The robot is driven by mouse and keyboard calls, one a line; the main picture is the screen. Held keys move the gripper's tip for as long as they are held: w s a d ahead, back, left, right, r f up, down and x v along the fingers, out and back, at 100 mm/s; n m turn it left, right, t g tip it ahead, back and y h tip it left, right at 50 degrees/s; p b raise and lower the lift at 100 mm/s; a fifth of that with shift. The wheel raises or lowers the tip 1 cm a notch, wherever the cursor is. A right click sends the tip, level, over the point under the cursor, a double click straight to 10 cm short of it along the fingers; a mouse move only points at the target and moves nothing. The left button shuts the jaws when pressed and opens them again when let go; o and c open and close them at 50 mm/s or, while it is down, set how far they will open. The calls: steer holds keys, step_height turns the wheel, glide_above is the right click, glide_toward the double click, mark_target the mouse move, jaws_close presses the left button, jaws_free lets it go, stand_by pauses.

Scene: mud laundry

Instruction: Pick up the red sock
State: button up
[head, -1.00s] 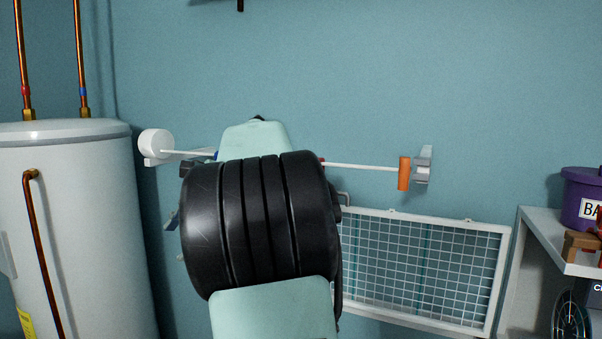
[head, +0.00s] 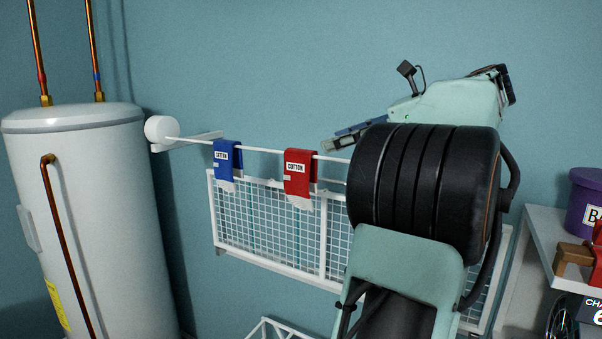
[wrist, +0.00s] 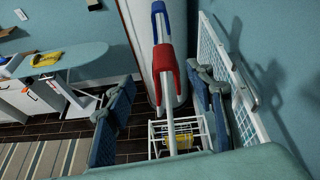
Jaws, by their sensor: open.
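The red sock (head: 299,172) with a white "COTTON" label hangs over a white line in the head view. The blue sock (head: 227,160) hangs on the same line to its left. My gripper (head: 338,136) is partly hidden behind my arm, to the right of the red sock. In the wrist view my gripper (wrist: 162,108) is open and empty, its two fingers on either side of the line. The red sock (wrist: 167,70) lies ahead beyond the fingertips, not between them, with the blue sock (wrist: 158,20) behind it.
A white wire rack (head: 270,225) is fixed to the wall below the socks; in the wrist view it runs close to the right finger. A white water heater (head: 85,220) stands left. A shelf (head: 545,225) is at right. A white wire basket (wrist: 180,130) sits below.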

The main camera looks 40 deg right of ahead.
mark_target(314, 151)
steer(key=shift+m, duration=0.4)
steer(key=x, duration=0.8)
steer(key=shift+w+d+f, duration=0.15)
steer(key=shift+d+f, duration=0.15)
steer(key=shift+f, duration=0.15)
steer(key=c, duration=1.1)
